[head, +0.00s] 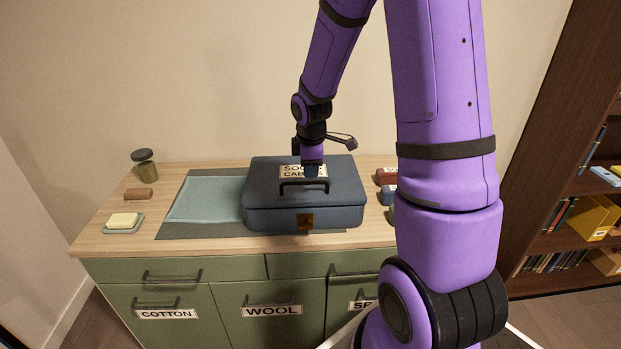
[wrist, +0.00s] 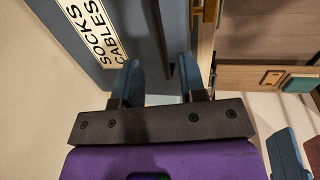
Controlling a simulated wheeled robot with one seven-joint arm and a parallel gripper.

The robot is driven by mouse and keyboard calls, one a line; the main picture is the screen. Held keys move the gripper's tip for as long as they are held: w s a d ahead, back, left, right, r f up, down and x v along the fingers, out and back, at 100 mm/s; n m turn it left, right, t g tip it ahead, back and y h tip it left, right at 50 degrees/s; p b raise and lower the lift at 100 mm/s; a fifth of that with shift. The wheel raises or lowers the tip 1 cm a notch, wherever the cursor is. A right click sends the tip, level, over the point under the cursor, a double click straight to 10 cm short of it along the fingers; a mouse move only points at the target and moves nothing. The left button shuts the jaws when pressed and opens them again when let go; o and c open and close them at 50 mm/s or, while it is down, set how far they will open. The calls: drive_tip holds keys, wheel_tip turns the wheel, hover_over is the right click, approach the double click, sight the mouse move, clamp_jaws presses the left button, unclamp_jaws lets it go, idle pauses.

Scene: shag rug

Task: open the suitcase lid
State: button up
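The suitcase (head: 270,210) is a blue-grey case lying on the counter, its lid (head: 262,175) closed, with a dark handle (head: 290,185) on top and a brass-coloured latch (head: 305,220) on the front. A white label reading SOCKS CABLES (wrist: 88,30) is on the lid. My gripper (head: 312,174) points down over the lid at the handle. In the wrist view my gripper (wrist: 160,68) has its two blue fingers apart, with the dark handle bar (wrist: 158,35) showing between them. I see a gap on both sides of the bar. The fingers' exact height is unclear.
A teal cloth (head: 205,198) lies left of the suitcase on a grey mat. A soap dish (head: 124,222), a brown block (head: 138,193) and a jar (head: 145,168) stand farther left. Small red and blue items (head: 386,177) sit close right. A bookshelf (head: 560,215) stands at right.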

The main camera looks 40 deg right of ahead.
sight(311, 183)
drive_tip(key=shift+w+d+f, duration=0.15)
drive_tip(key=shift+w+f, duration=0.05)
drive_tip(key=shift+f, duration=0.95)
drive_tip(key=shift+w+d+f, duration=0.1)
drive_tip(key=shift+w+f, duration=0.05)
drive_tip(key=shift+f, duration=0.95)
drive_tip(key=shift+c, duration=0.2)
clamp_jaws()
